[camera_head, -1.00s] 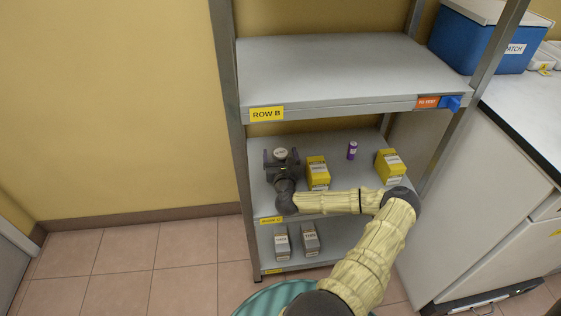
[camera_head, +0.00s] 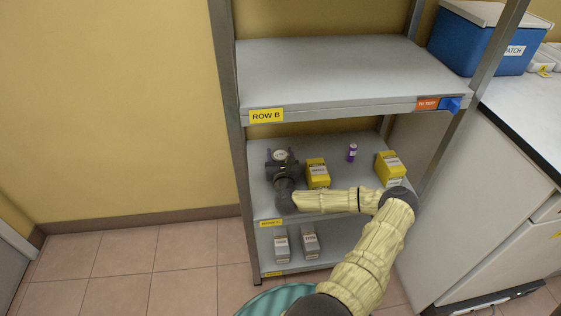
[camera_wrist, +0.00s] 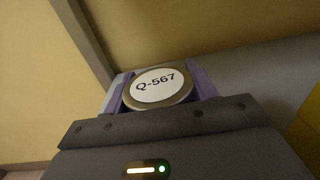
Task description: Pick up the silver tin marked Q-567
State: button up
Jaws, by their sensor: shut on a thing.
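The silver tin (camera_head: 280,155) stands at the left of the middle shelf, with a round white label on its top. In the wrist view the tin (camera_wrist: 158,87) shows its label, which reads Q-567. My gripper (camera_head: 282,161) is shut on the tin, with a purple-grey finger at each side of it. In the wrist view my gripper (camera_wrist: 160,93) hides the tin's lower part. I cannot tell whether the tin's base touches the shelf.
The upper shelf (camera_head: 340,70) lies above, and the left post (camera_head: 232,120) is close.

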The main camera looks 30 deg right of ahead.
aim_at(280, 151)
notch_tip(280, 151, up, 10)
jog(key=p, duration=0.3)
dwell(0.3)
dwell(0.4)
